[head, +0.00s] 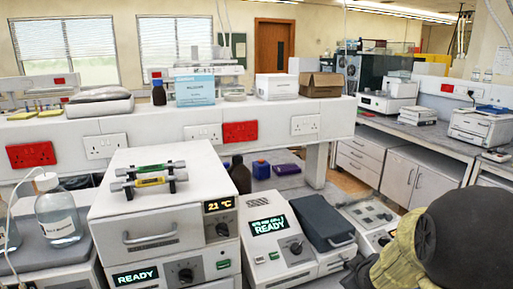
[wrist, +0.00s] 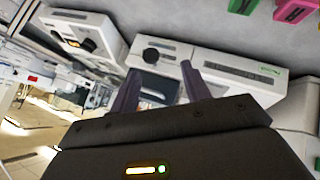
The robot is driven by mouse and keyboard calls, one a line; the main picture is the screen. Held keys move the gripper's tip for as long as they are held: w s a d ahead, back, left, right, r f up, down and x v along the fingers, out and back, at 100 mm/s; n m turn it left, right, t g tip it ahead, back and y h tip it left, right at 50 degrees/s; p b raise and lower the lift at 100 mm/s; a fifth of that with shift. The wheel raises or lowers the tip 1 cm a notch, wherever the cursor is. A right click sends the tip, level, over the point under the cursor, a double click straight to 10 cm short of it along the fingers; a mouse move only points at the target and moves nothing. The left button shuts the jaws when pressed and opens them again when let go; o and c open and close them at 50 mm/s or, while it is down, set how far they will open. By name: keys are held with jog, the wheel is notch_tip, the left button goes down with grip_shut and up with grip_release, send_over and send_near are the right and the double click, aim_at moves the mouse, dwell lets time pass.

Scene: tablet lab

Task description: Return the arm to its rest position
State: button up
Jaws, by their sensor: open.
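My arm (head: 450,245) shows at the lower right of the head view as a large dark rounded link with a yellowish part beside it. It covers part of the bench there. In the wrist view my gripper (wrist: 160,82) has its two dark fingers spread apart, with nothing between them. Beyond the fingers is a white instrument with a dark panel, seen at a tilt. The fingers are not clearly visible in the head view.
White instruments with READY displays (head: 268,227) fill the near bench. Two capped tubes (head: 150,176) lie on a small rack atop the left instrument (head: 140,215). A clear bottle (head: 58,215) stands at left. A shelf (head: 240,118) runs behind.

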jog(key=s+a+m+g+p, duration=0.1)
jog(key=s+a+m+g, duration=0.2)
jog(key=s+a, duration=0.2)
jog(key=s+a+m+g+y+p, duration=0.1)
jog(key=s+a+m+g, duration=0.2)
jog(key=s+a, duration=0.3)
jog(key=s, duration=0.5)
jog(key=shift+r+m+p, duration=0.3)
jog(key=shift+p, duration=0.05)
